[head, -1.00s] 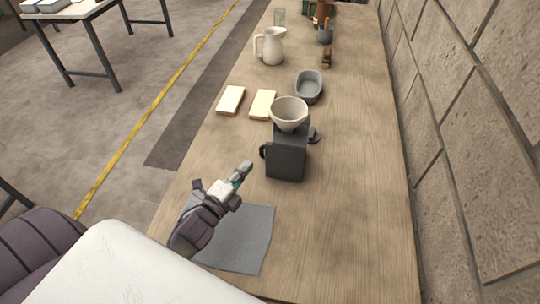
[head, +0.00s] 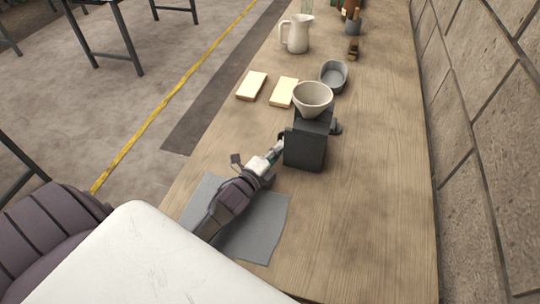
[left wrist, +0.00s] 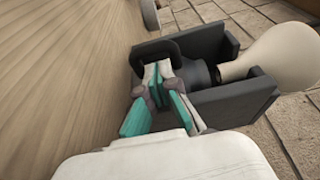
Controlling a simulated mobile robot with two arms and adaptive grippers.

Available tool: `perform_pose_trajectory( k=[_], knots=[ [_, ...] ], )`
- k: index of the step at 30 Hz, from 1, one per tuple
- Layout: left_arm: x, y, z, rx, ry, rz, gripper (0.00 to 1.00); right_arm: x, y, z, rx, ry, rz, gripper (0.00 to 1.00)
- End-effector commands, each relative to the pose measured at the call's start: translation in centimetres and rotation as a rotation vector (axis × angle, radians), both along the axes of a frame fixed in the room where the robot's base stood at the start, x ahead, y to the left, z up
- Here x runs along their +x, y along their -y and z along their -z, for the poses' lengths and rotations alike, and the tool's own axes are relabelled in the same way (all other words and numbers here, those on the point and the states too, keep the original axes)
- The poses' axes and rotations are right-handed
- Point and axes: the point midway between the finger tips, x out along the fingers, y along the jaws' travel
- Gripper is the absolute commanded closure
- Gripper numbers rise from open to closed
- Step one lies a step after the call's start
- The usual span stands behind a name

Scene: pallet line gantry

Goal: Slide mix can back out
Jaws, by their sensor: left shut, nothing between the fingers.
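A dark grey box-like housing (head: 304,152) stands on the wooden bench with a cream funnel-shaped bowl (head: 313,97) at its top. In the left wrist view the housing (left wrist: 235,98) looks open-sided, with a dark round body (left wrist: 203,72) inside, perhaps the mix can, and the cream bowl (left wrist: 285,55) beyond it. A dark loop-shaped handle (left wrist: 150,51) is on the near side. My left gripper (head: 279,147) is shut and empty, its fingertips (left wrist: 161,75) close to the handle. I cannot tell whether they touch it. My right gripper is not in view.
A grey mat (head: 262,222) lies under my left arm. Two pale blocks (head: 251,86), a grey oval tub (head: 334,76) and a cream jug (head: 296,35) stand farther back. A block wall (head: 480,150) runs along the right. The bench right of the housing is clear.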

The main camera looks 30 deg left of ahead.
Motion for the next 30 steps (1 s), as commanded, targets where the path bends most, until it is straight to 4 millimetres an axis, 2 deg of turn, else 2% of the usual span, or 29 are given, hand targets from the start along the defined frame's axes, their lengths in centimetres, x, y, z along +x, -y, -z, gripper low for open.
perform_pose_trajectory(
  k=[3, 7, 17, 20, 23, 30],
  knots=[
    [1.5, 0.1, -0.1, 0.000, 0.001, 0.000, 1.00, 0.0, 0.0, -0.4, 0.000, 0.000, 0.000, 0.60],
    [2.2, 0.1, 0.0, 0.000, 0.000, 0.000, 1.00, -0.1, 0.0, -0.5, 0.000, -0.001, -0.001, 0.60],
    [2.3, 0.2, 0.1, 0.000, 0.000, 0.000, 1.00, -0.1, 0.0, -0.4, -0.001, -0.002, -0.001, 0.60],
    [2.1, -0.4, 0.1, 0.002, -0.001, -0.001, 1.00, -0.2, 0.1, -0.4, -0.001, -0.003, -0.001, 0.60],
    [1.6, -2.3, 0.2, 0.006, -0.004, -0.002, 1.00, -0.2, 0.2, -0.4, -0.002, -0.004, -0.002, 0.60],
    [-0.3, -9.2, 0.3, 0.007, -0.004, -0.002, 1.00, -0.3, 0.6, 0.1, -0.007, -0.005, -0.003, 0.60]
  ],
)
